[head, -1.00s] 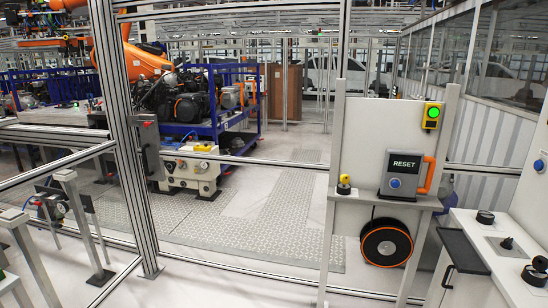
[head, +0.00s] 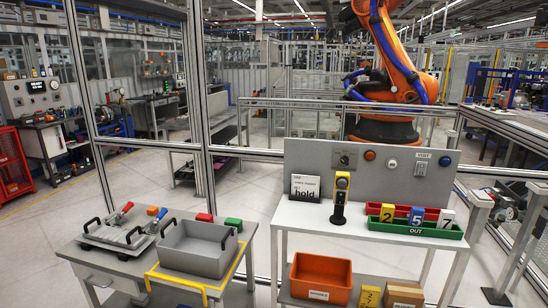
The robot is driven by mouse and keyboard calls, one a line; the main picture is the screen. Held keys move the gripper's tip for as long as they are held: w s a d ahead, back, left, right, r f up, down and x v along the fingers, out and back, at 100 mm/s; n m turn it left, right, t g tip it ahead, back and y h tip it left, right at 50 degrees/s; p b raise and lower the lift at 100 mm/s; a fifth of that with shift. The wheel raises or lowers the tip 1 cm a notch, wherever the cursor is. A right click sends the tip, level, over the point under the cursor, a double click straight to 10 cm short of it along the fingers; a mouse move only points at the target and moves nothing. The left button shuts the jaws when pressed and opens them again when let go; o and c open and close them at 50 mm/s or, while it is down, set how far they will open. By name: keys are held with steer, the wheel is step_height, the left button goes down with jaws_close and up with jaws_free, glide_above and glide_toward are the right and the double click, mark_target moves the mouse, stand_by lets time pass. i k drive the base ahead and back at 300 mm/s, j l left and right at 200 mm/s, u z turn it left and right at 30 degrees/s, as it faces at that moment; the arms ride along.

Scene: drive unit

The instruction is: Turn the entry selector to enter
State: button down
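A grey upright panel (head: 300,156) stands at the back of a white bench, right of the middle in the head view. My gripper is not in view.
The white bench (head: 290,215) carries a "hold" sign (head: 305,187), a yellow-topped black post device (head: 340,198) and a green OUT tray (head: 400,231) with numbered blocks. A grey bin (head: 195,262) rests on the left table. Fence posts and an orange robot arm (head: 400,60) stand behind.

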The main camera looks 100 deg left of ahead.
mark_target(345, 160)
steer(key=u, duration=2.9)
steer(key=i+z, duration=0.15)
steer(key=i, duration=0.65)
steer(key=i+j+z, duration=0.15)
steer(key=i, duration=0.6)
